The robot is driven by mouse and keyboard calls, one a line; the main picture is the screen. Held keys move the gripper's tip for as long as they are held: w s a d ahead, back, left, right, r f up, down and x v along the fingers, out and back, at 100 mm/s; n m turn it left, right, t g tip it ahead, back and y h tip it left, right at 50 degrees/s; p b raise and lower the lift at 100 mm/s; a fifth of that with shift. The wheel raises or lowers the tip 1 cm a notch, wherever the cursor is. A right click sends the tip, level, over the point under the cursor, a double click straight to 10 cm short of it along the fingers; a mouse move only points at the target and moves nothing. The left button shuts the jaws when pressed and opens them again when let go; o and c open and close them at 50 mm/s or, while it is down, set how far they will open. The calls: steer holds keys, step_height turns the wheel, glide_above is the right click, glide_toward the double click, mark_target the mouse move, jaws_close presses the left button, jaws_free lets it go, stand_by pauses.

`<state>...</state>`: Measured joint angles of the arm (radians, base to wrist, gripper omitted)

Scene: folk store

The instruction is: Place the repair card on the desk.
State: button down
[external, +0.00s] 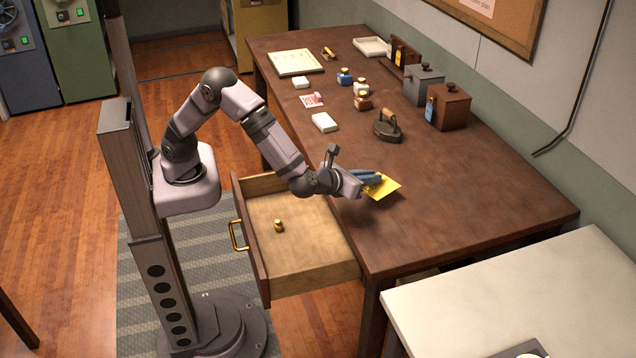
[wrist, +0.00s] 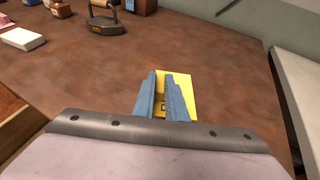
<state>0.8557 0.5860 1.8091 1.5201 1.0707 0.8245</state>
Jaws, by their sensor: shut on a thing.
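The yellow repair card (external: 384,188) is at the fingertips of my gripper (external: 377,177), over the desk (external: 480,205) just past the open drawer. The gripper is shut on the card. In the wrist view the card (wrist: 180,88) shows between and beyond the blue fingers of my gripper (wrist: 166,80), with the desk (wrist: 225,80) around it. I cannot tell whether the card touches the desk top.
The open drawer (external: 290,232) holds a small brass object (external: 279,225). A flat iron (external: 387,127), a white box (external: 324,122), small bottles (external: 362,102) and lidded boxes (external: 449,108) stand farther back. The desk's near right part is clear. A pale table (external: 500,290) stands at right.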

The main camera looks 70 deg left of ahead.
mark_target(368, 187)
steer(key=shift+f, duration=1.95)
steer(key=shift+f, duration=0.15)
steer(key=c, duration=1.8)
jaws_free()
steer(key=shift+r, duration=0.25)
steer(key=b+v, duration=0.1)
steer(key=v, duration=1.1)
